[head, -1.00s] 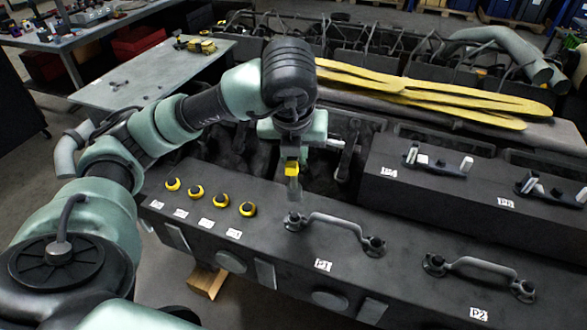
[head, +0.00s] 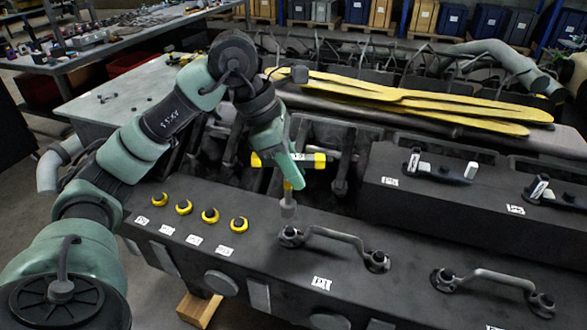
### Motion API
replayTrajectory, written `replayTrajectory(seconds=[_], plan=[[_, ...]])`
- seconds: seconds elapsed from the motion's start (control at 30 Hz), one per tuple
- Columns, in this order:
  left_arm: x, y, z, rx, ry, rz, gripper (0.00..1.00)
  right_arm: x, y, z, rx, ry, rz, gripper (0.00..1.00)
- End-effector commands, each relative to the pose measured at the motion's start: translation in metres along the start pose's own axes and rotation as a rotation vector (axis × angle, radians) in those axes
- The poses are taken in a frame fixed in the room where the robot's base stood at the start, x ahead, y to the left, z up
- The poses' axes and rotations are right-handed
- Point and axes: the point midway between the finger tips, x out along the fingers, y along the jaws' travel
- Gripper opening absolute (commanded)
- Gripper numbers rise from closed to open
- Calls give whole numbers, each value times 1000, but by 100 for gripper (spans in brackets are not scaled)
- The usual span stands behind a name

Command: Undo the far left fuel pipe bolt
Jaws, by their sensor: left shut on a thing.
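My left gripper (head: 288,161) is shut on a slim tool with yellow parts and a grey socket end (head: 288,208). The tool points down, with its socket just above and behind the left bolt (head: 290,236) of the near-left grey fuel pipe (head: 335,235); they look slightly apart. That pipe's right bolt (head: 377,261) shows clear of the tool. A second grey fuel pipe (head: 495,275) lies at the lower right with a bolt at each end. My right gripper is out of view.
Several yellow-ringed fittings (head: 210,215) sit on the dark cover left of the tool. A raised dark block (head: 440,210) carries more fittings at the right. Long yellow strips (head: 430,95) lie behind. A grey side table (head: 125,90) stands at the back left.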

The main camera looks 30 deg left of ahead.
Motion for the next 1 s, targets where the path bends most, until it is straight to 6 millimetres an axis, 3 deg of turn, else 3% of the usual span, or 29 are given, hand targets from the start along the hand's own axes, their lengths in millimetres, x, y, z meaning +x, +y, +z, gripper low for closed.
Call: replayTrajectory(seconds=[0.5, 0.6, 0.7, 1.0], plan=[[11, -8, -7, 779, 0, -324, 0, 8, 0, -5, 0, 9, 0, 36], [31, -8, -17, 789, 2, -327, 0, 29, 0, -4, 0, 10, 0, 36], [38, -8, -20, 787, 2, -325, 0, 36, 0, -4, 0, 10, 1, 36], [40, -8, -20, 786, 2, -324, 0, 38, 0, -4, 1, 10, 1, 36]])
